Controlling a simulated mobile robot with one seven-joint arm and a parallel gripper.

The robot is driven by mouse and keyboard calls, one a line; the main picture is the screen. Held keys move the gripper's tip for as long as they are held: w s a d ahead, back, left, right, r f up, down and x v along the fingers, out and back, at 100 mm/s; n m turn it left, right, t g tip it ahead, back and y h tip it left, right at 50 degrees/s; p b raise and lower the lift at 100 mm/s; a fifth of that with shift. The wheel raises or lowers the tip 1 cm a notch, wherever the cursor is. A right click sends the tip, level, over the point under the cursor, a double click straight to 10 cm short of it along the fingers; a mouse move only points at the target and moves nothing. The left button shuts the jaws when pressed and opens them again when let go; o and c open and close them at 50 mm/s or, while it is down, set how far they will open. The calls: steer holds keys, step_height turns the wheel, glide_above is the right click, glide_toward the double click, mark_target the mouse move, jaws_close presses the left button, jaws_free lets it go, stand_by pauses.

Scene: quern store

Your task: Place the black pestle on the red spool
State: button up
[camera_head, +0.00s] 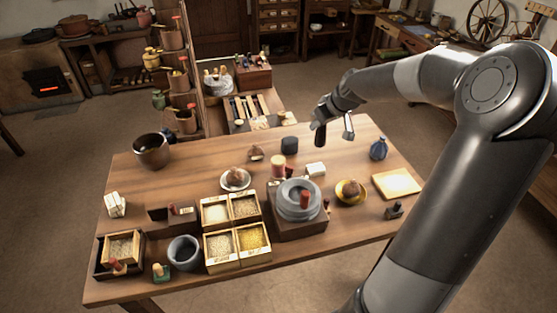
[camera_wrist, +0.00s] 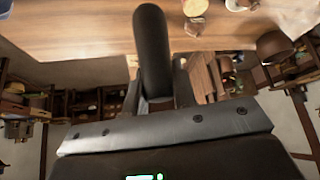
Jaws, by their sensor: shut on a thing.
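The black pestle (camera_wrist: 152,50) is a dark, round-ended rod that sticks out from my gripper in the wrist view. In the head view, my gripper (camera_head: 334,128) is above the back edge of the table and shut on the pestle (camera_head: 320,134), which hangs roughly upright. The red spool (camera_head: 278,166) stands upright on the table, left of and nearer than my gripper, with a pale top. Its top looks bare. A pale and reddish round thing (camera_wrist: 195,8) at the top of the wrist view may be the spool; I cannot be sure.
A dark block (camera_head: 290,145) and a white block (camera_head: 315,169) stand close to the spool. A stone quern (camera_head: 299,203) is just in front. A yellow bowl (camera_head: 351,198) and blue flask (camera_head: 378,149) are to the right.

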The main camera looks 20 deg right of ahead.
steer(key=shift+n, duration=0.3)
steer(key=shift+w+a+f, duration=1.25)
steer(key=shift+a+f, duration=0.5)
steer(key=shift+a, duration=0.2)
steer(key=shift+w+a+f, duration=1.2)
steer(key=shift+a+f, duration=0.55)
steer(key=shift+a, duration=0.2)
steer(key=shift+w+a+f, duration=1.25)
steer(key=shift+a+f, duration=0.5)
steer(key=shift+a, duration=0.2)
steer(key=shift+f, duration=0.1)
steer(key=o, duration=1)
